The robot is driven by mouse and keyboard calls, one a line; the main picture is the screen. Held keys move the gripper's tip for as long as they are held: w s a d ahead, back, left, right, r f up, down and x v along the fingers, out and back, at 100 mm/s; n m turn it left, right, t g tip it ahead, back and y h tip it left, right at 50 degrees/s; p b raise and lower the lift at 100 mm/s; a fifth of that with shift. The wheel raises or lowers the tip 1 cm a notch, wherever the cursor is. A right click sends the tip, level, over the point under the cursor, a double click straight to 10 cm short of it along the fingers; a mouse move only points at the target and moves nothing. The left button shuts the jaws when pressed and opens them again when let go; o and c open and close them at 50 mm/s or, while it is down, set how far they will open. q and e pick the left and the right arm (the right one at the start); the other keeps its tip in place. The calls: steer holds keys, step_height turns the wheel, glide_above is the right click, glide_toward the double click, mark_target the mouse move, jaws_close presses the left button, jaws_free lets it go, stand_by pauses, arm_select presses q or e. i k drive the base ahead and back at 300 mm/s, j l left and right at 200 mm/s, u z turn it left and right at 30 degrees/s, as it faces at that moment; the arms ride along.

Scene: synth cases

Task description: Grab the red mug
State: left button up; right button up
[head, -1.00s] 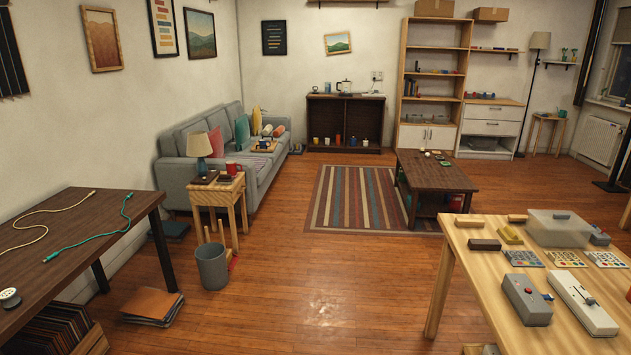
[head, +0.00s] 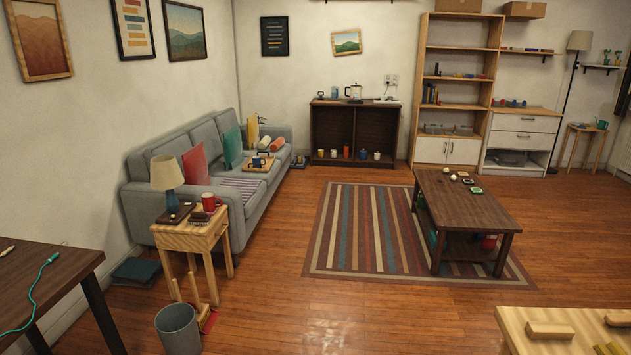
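A red mug (head: 208,201) stands upright on the small wooden side table (head: 177,238) beside the near end of the sofa. It is next to a table lamp (head: 168,179) and a dark flat item. Another small red item (head: 346,152) stands among mugs on the low shelf of the dark cabinet (head: 329,126) at the back wall; I cannot tell exactly what it is. A red object (head: 489,241) also sits on the lower shelf of the coffee table, too small to identify. Neither of my grippers is in view.
A grey bin (head: 179,330) and a dustpan stand in front of the side table. A dark table (head: 45,290) is at left, a light wooden table (head: 520,325) at lower right. The coffee table (head: 465,205) partly covers the striped rug (head: 345,225). The floor between is clear.

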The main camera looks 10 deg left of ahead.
mark_target(208, 199)
steer(key=i, duration=1.9)
